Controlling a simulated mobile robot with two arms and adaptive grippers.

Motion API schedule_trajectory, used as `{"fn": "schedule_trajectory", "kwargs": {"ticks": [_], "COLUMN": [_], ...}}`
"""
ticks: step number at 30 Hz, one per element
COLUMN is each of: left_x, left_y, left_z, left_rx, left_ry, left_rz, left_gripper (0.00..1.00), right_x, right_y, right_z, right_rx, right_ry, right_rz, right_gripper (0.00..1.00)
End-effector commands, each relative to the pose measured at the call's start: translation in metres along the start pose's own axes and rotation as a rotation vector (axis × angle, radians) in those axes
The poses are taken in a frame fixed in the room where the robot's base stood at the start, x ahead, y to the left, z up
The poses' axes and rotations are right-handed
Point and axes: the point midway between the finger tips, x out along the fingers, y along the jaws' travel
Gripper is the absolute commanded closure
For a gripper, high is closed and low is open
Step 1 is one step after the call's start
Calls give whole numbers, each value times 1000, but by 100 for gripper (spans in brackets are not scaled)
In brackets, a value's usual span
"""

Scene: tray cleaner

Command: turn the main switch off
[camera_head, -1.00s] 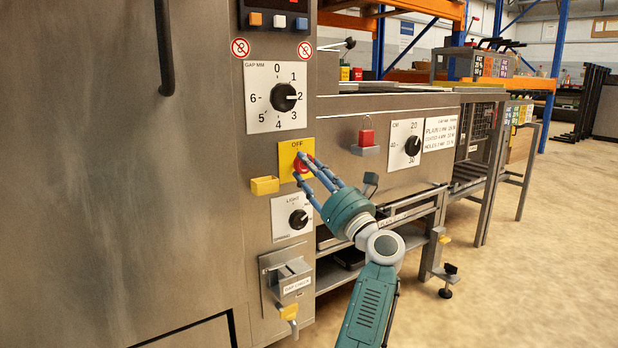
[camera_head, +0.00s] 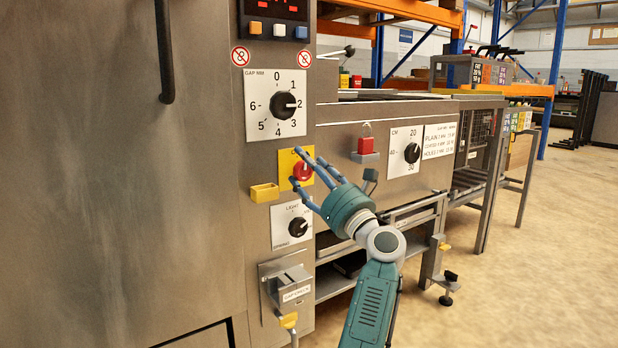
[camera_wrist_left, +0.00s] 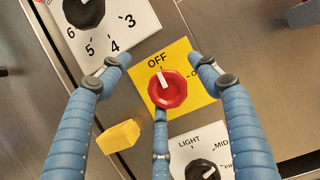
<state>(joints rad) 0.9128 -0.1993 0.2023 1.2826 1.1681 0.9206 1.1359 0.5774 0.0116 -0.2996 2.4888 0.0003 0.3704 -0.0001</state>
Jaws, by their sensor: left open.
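The main switch is a red knob (camera_head: 302,171) on a yellow plate (camera_head: 284,166) on the steel machine front. In the left wrist view the red knob (camera_wrist_left: 168,90) has a white mark that points up at the word OFF. My left gripper (camera_head: 304,165) is open, its blue fingers spread around the knob. In the left wrist view the left gripper (camera_wrist_left: 160,78) has two fingers above and to the sides of the knob and a third below it. The fingers look clear of the knob there. My right gripper is not in view.
A gap dial (camera_head: 285,105) sits above the switch and a light dial (camera_head: 298,228) below it. A small yellow holder (camera_head: 264,193) sticks out at the switch's lower left. A red padlock (camera_head: 366,145) is to the right. The floor at right is open.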

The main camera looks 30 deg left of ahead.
Motion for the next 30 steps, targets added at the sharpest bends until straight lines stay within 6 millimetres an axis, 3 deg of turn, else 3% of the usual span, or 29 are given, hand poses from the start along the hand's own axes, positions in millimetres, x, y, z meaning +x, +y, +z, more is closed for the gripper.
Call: {"fn": "schedule_trajectory", "kwargs": {"ticks": [1, 3, 9, 15, 25, 28, 30], "left_x": [5, 10, 22, 27, 28, 26, 21], "left_y": [-1, -2, -4, -3, -3, -2, -1], "left_z": [17, 31, 62, 73, 74, 84, 99], "left_rx": [-8, -8, -7, -3, 6, 74, 180], "left_ry": [-10, -12, -11, -8, -12, -55, -123], "left_rz": [-3, -5, -8, -6, -5, -7, -9], "left_gripper": [41, 41, 41, 41, 41, 41, 41], "right_x": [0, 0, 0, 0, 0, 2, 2], "right_y": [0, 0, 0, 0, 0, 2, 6], "right_z": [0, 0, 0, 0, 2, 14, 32], "right_rx": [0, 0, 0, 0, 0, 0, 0], "right_ry": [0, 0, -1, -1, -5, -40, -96], "right_rz": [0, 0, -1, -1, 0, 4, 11], "right_gripper": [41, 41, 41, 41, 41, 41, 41]}}
